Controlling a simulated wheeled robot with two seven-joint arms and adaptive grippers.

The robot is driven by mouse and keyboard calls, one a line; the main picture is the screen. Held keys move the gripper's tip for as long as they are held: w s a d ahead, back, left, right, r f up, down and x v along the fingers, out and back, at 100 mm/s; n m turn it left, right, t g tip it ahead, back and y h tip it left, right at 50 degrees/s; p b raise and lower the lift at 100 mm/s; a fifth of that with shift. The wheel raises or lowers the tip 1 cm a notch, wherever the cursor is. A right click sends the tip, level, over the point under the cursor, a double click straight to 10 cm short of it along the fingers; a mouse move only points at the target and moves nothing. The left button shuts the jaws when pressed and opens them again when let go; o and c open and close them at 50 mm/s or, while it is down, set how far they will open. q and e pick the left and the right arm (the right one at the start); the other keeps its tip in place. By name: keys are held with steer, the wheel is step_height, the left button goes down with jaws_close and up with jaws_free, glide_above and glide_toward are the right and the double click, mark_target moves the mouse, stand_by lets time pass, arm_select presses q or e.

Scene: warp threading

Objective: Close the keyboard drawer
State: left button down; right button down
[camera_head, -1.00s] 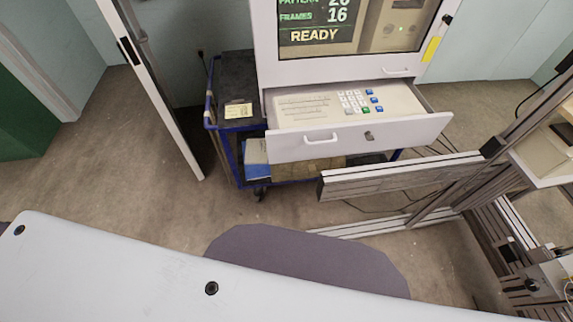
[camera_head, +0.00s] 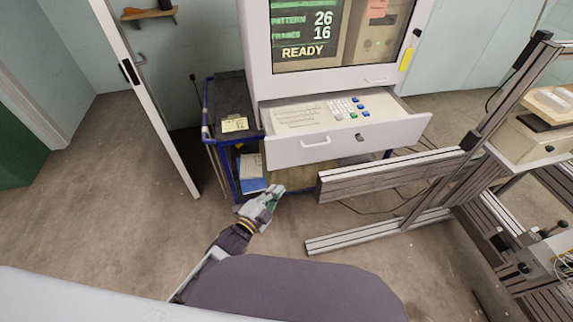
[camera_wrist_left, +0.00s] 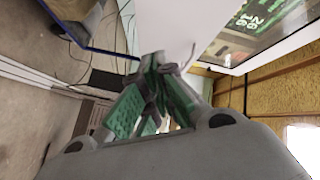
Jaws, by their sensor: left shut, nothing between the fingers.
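The keyboard drawer (camera_head: 347,143) is pulled out below the screen (camera_head: 325,35) of a white cabinet. My right gripper is not in view.
A blue-framed cart (camera_head: 236,160) with a yellow note on top stands under and left of the cabinet. A metal profile frame (camera_head: 390,175) stands close at the right. A door edge (camera_head: 150,100) is at the left. Bare floor lies in front.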

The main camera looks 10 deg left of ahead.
arm_select(q)
steer(key=shift+d+r+m+t+h, duration=0.1)
steer(key=shift+r+m, duration=0.25)
steer(key=shift+m, duration=0.65)
steer(key=shift+d+r+m+t+h, duration=0.1)
steer(key=shift+r+m, duration=0.25)
steer(key=shift+m, duration=0.65)
steer(key=shift+d+r+m+t+h, duration=0.1)
steer(key=shift+r+m, duration=0.25)
steer(key=shift+m, duration=0.65)
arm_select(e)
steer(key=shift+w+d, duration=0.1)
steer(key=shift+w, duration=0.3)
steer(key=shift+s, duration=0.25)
arm_select(q)
steer(key=shift+w, duration=0.15)
glide_toward(297, 151)
steer(key=shift+d, duration=1.6)
steer(key=shift+w+a+r, duration=0.1)
steer(key=shift+w+a, duration=0.1)
steer(key=shift+w, duration=0.45)
steer(key=shift+w+a, duration=0.25)
steer(key=shift+w, duration=0.4)
steer(key=shift+w+a+r, duration=0.1)
steer(key=shift+w+a, duration=0.1)
steer(key=shift+w, duration=0.6)
